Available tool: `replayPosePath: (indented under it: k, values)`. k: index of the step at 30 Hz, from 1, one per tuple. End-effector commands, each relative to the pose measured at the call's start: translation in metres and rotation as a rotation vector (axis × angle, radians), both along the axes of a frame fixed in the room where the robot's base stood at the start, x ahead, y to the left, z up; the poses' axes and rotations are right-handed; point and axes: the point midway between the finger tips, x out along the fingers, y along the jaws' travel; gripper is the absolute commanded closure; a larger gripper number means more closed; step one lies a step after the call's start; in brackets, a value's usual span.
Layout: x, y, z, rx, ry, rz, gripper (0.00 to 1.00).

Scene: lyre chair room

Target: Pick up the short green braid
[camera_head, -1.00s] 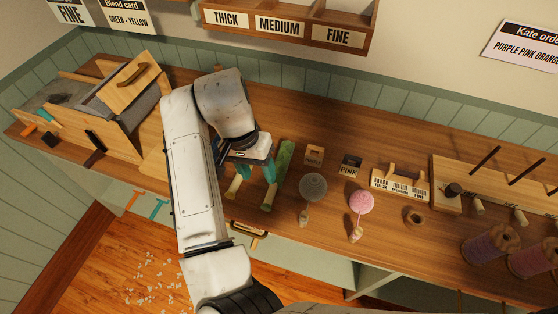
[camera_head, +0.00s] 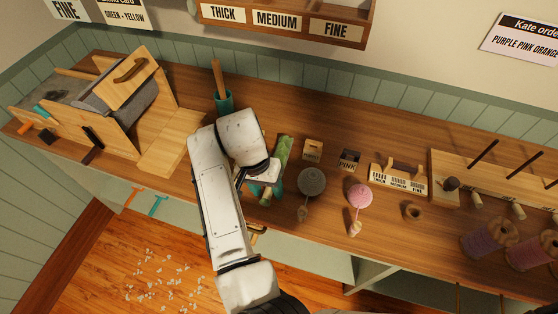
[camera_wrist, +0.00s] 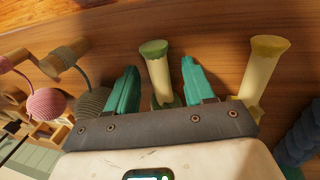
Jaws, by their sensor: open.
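A green piece (camera_head: 283,149) lies on the wooden bench in the head view, partly hidden by my gripper. A pale cylinder (camera_wrist: 158,72) with a greenish end, green at its base, stands between my fingers in the wrist view. I cannot tell whether either is the short green braid. My gripper (camera_head: 265,188) is low over the bench beside the green piece; its teal fingers also show in the wrist view (camera_wrist: 160,80). It is open, one finger on each side of the pale cylinder, with gaps visible. A second pale cylinder (camera_wrist: 262,72) with a yellow-green end is outside the right finger.
To the right on the bench are a grey ball (camera_head: 312,181), a pink ball (camera_head: 359,196), small boxes (camera_head: 349,160) and a labelled rack (camera_head: 399,181). A teal cup (camera_head: 223,103) with a stick stands behind my arm. A wooden box device (camera_head: 116,110) is at the left.

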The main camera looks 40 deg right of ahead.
Motion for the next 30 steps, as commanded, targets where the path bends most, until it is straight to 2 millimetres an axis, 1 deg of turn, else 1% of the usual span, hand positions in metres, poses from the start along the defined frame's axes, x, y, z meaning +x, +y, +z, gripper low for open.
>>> replayPosePath:
  k: [2,18,19,30]
  values:
    - [0.0000,0.0000,0.0000,0.000,0.000,0.000,0.47]
    - [0.0000,-0.0001,0.0004,0.000,0.000,0.000,0.98]
    - [0.0000,-0.0001,0.0004,0.000,0.000,0.000,1.00]
    - [0.0002,-0.0002,0.0019,-0.001,-0.001,-0.001,1.00]
